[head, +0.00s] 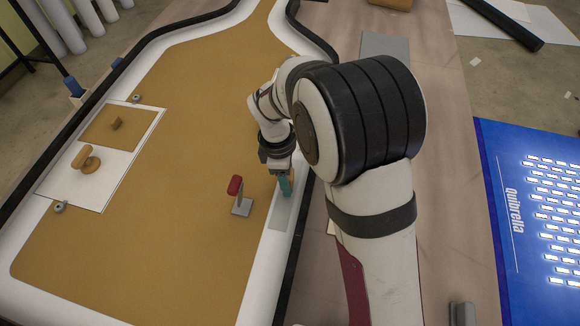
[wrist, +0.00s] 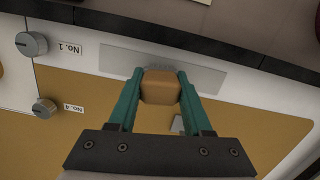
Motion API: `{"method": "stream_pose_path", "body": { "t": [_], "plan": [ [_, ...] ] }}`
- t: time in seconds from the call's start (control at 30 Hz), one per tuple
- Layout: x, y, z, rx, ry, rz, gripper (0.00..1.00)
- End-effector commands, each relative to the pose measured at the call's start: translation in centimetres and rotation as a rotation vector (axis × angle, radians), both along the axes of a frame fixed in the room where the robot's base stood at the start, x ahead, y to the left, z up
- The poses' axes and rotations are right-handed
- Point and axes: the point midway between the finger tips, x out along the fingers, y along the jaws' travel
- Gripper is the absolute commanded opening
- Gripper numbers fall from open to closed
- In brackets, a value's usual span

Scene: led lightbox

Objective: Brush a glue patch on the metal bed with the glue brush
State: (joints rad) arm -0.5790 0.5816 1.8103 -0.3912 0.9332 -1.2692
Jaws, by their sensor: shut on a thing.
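My gripper (head: 286,186) has teal fingers and is low over the right white border of the big tan board. In the wrist view my gripper (wrist: 160,90) is shut on a tan block (wrist: 160,90), which looks like the glue brush's handle. Greyish bristles seem to show at its far edge. A flat grey strip (head: 281,212), perhaps the metal bed, lies below the fingers on the white border. It also shows in the wrist view (wrist: 205,74). I cannot tell whether the brush touches the strip. No glue patch can be made out.
A red-handled tool (head: 236,190) stands left of my gripper. Small grey knobs (head: 59,207) sit nearby. A blue lit panel (head: 540,215) lies at right.

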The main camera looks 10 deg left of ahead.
Motion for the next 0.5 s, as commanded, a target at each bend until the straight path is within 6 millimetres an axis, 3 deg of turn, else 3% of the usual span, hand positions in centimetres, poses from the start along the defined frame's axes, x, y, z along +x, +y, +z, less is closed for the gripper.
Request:
{"method": "stream_pose_path", "body": {
  "t": [0.5],
  "plan": [
    [-4.7,0.0,0.0,0.0,0.0,0.001,0.05]
  ]
}}
